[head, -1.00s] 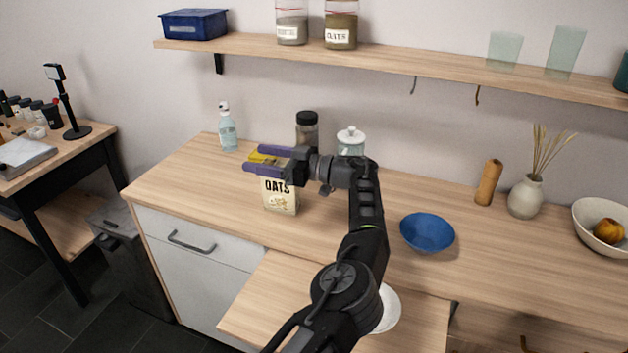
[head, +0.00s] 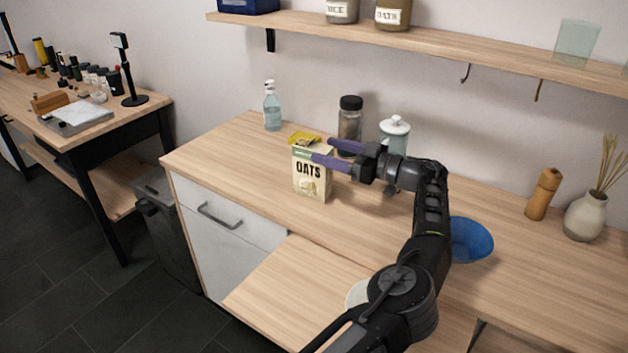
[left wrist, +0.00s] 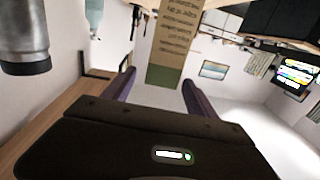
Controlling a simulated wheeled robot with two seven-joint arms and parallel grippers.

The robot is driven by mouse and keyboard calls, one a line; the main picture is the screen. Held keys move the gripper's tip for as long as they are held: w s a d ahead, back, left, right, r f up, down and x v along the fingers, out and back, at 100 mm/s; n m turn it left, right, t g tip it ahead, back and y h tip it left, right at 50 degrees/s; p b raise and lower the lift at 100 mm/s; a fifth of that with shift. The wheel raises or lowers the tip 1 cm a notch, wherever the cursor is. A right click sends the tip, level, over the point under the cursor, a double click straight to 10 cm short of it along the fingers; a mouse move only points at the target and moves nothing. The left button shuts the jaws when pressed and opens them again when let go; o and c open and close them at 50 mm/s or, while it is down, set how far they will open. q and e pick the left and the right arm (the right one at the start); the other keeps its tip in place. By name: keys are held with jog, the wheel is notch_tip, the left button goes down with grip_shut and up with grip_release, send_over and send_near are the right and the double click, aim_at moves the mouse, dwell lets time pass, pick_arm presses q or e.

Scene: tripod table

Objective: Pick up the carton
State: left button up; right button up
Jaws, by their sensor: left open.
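The carton (head: 311,180) is a cream box marked OATS, upright on the wooden counter. My left gripper (head: 322,150) is open and empty, reaching in from the right at the height of the carton's top. Its lower finger crosses in front of the carton's upper edge. In the left wrist view the carton (left wrist: 172,45) shows its printed side and green band between the two purple fingers (left wrist: 158,78). I cannot tell whether either finger touches it. My right gripper is out of view.
A yellow packet (head: 304,138) sits behind the carton. A blue bowl (head: 470,240) is to the right. The counter left of the carton (head: 225,160) is clear.

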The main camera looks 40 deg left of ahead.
aim_at(303, 161)
pick_arm(q)
notch_tip(303, 161, down, 5)
jog(key=b, duration=0.4)
jog(key=shift+f, duration=0.15)
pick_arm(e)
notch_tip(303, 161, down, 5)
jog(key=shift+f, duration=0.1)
pick_arm(q)
jog(key=shift+s+a, duration=0.15)
jog(key=shift+a, duration=1.2)
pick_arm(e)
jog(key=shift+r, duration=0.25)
pick_arm(q)
jog(key=shift+a+p, duration=0.1)
jog(key=shift+p, duration=0.2)
jog(key=a, duration=0.3)
jog(key=a+p, duration=0.1)
jog(key=a, duration=0.1)
jog(key=shift+s, duration=0.35)
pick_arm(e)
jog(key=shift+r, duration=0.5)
pick_arm(q)
jog(key=shift+c, duration=0.4)
